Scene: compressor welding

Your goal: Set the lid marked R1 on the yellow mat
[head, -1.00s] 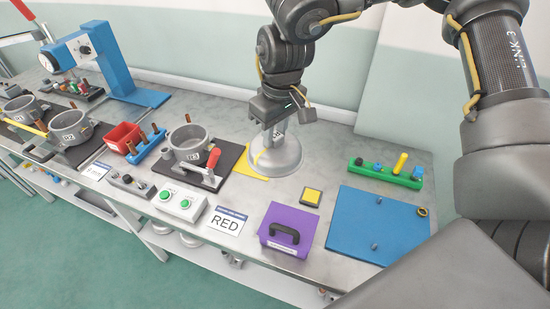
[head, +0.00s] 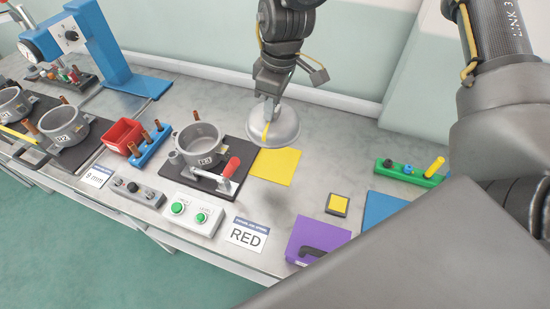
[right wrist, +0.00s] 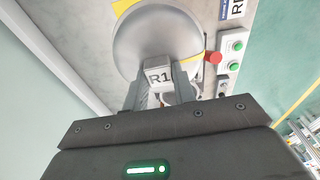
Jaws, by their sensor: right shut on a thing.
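My right gripper (head: 270,108) is shut on the handle of a grey domed lid (head: 284,124). In the right wrist view the lid (right wrist: 150,35) hangs from the fingers, and R1 shows on the label (right wrist: 159,77) between them. In the head view the lid overlaps the mat's back-left part and appears to hang above the table. How high it hangs is hard to tell. My left gripper is not in view.
A grey pot in the dark fixture (head: 197,142) with a red-handled clamp (head: 231,168) stands left of the mat. A yellow-topped block (head: 338,204), a purple box (head: 310,241) and a green rack (head: 409,173) are to the right. Bare table lies behind the mat.

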